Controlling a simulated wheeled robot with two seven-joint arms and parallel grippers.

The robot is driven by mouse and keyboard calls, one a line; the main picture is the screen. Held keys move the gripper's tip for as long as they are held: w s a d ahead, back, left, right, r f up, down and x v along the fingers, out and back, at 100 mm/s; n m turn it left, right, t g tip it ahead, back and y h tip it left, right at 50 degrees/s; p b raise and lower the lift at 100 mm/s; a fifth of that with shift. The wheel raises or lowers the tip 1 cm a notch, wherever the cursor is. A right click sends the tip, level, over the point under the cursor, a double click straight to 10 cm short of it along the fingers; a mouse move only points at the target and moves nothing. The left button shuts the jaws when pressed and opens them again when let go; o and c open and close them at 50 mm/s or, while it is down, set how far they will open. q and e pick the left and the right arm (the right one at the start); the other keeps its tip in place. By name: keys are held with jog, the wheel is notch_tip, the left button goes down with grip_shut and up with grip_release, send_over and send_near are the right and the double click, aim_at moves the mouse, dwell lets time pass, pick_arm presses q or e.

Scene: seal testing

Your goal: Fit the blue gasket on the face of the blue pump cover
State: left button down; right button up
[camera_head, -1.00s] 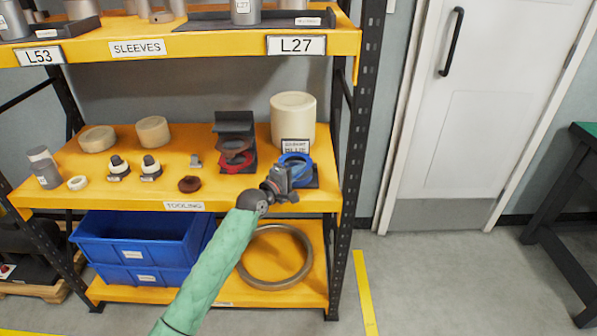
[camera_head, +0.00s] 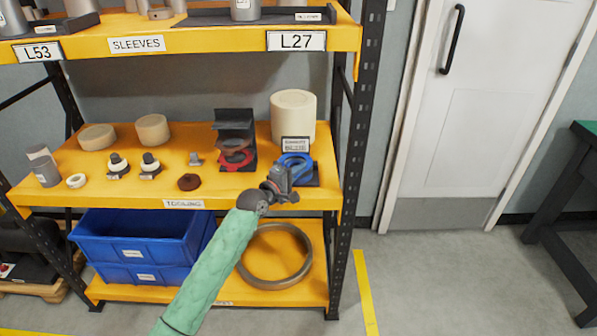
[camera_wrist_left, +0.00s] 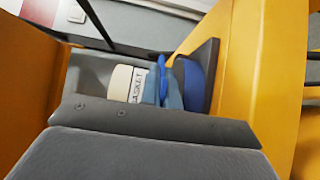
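In the left wrist view, blue curved surfaces (camera_wrist_left: 194,85) show beyond the grey gripper body, against the dark stand (camera_wrist_left: 207,55). My right gripper is not in view.
A cream cylinder (camera_head: 293,116) stands behind the gasket. The shelf's right upright (camera_head: 352,140) is close to the gripper. Blue bins (camera_head: 140,240) and a large metal ring (camera_head: 252,276) lie below.

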pick_arm(q)
jog(key=shift+f, duration=0.15)
jog(key=c, duration=1.6)
grip_release()
jog(key=shift+o, duration=0.2)
jog(key=shift+f, duration=0.1)
jog(key=shift+s+f, duration=0.15)
jog(key=shift+f, duration=0.15)
jog(key=shift+c, duration=0.2)
jog(key=shift+o, duration=0.2)
jog(key=shift+s+p, duration=0.9)
jog(key=shift+s, duration=0.25)
jog(key=shift+s+r+p, duration=0.2)
jog(key=shift+s+p, duration=0.2)
jog(key=shift+s, duration=0.25)
jog(key=shift+s+r+p, duration=0.2)
jog(key=shift+s+p, duration=0.2)
jog(key=shift+s, duration=0.2)
